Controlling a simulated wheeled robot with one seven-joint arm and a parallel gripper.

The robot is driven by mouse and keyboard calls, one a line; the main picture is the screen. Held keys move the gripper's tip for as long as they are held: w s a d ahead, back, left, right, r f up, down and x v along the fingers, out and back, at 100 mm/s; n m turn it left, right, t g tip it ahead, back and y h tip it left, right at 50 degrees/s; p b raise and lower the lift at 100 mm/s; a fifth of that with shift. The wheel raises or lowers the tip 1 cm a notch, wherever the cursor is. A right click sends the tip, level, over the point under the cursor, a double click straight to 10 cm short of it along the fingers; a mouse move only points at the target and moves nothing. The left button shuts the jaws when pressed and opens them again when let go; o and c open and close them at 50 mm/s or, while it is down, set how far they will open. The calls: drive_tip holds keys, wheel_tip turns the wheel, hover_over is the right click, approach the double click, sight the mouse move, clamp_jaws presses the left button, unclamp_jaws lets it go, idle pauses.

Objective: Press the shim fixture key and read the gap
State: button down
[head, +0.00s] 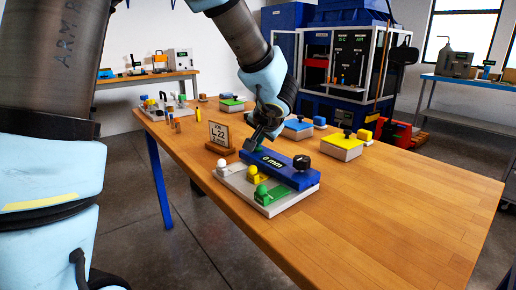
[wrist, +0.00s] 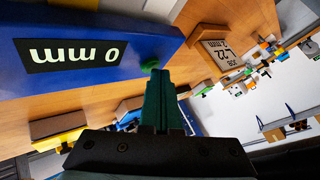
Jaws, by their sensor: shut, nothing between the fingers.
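The shim fixture (head: 240,188) stands on the near part of the wooden bench. It has a pale base, a long blue block with a black display (head: 271,160), and white, yellow and green knobs (head: 262,190) along its near side. The display reads "0 mm"; it shows upside down in the wrist view (wrist: 72,52). A small green key (wrist: 149,66) shows at the block's end. My gripper (head: 251,146) is shut and empty over the block's left end. In the wrist view its fingertips (wrist: 158,74) are right at the green key; I cannot tell whether they touch it.
A job card (head: 219,133) in a wooden stand reads "L-22" and "2 mm", beside the fixture. A black knob (head: 301,162) tops the block's right end. Several coloured blocks, including a yellow-topped one (head: 341,147), stand farther back. The bench's right front is clear.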

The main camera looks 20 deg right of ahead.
sight(258, 150)
idle(0.3)
drive_tip(key=shift+r+p, duration=0.35)
drive_tip(key=shift+r, duration=0.55)
drive_tip(key=shift+r+p, duration=1.35)
drive_tip(key=shift+r, duration=1.15)
drive_tip(key=s+a+f+n+g+y+p, duration=0.1)
drive_tip(key=a+f+n+g, duration=0.1)
drive_tip(key=a, duration=0.7)
drive_tip(key=s+a+f+n+g+y+p, duration=0.1)
drive_tip(key=a+f+n+g+y, duration=0.15)
drive_tip(key=a, duration=0.65)
drive_tip(key=s+a+f+n+g+h, duration=0.1)
drive_tip(key=s+a+n, duration=0.1)
drive_tip(key=s+a, duration=0.2)
drive_tip(key=s+a+f+n+g+h+p, duration=0.1)
drive_tip(key=s+a, duration=0.4)
drive_tip(key=a, duration=0.5)
drive_tip(key=shift+f+n+g, duration=0.55)
drive_tip(key=shift+f+n, duration=0.1)
drive_tip(key=shift+n, duration=0.3)
